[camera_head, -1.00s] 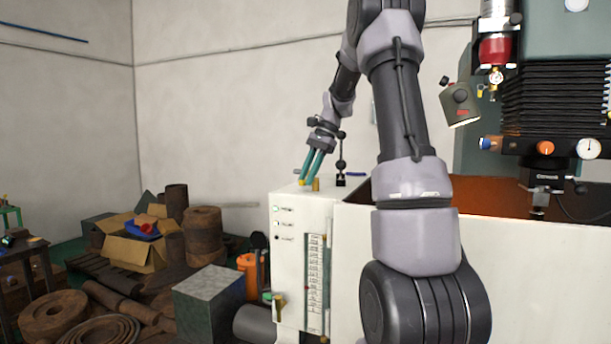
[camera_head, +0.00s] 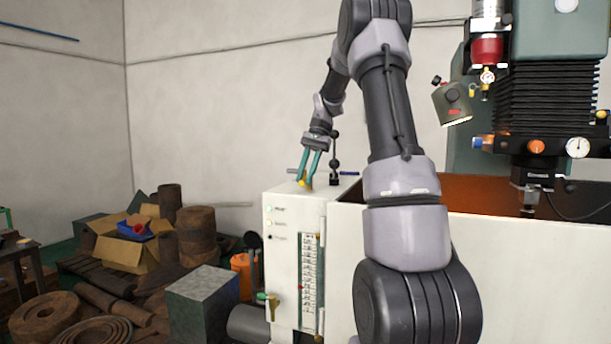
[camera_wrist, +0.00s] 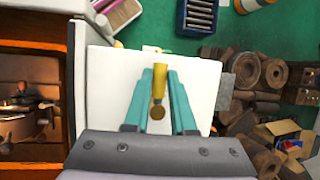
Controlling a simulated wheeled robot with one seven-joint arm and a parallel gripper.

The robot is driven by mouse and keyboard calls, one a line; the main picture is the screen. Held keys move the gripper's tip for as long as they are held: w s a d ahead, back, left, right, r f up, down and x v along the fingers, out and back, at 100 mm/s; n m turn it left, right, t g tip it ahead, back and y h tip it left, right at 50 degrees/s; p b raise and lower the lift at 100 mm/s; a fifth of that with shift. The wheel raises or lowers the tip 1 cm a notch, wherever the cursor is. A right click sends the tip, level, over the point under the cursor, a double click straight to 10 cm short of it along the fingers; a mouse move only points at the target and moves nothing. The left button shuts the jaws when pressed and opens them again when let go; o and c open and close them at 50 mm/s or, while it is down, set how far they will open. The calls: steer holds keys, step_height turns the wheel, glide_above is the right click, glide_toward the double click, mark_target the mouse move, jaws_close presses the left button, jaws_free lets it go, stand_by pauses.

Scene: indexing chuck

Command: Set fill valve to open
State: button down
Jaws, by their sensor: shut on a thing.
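A valve with a yellow handle (camera_wrist: 159,87) and a round brass part (camera_wrist: 156,112) stands on top of the white cabinet (camera_head: 283,206). My gripper (camera_wrist: 159,77) reaches down over the cabinet top, its two teal fingers on either side of the yellow handle and shut on it. In the head view my gripper (camera_head: 305,181) is at the cabinet's top left, with a small bit of yellow (camera_head: 303,184) at its fingertips. The fingers hide part of the valve there. I cannot read the valve's setting.
A dark post with a ball knob (camera_head: 335,160) stands close right of my gripper. A lower valve (camera_head: 272,302) is on the cabinet's front left. An orange-brown tray area (camera_head: 470,193) lies to the right. Boxes and scrap (camera_head: 125,250) lie on the floor at left.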

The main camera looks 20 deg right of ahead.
steer(key=c, duration=0.8)
jaws_free()
steer(key=shift+o, duration=0.2)
steer(key=v, duration=1.1)
steer(key=shift+s, duration=0.1)
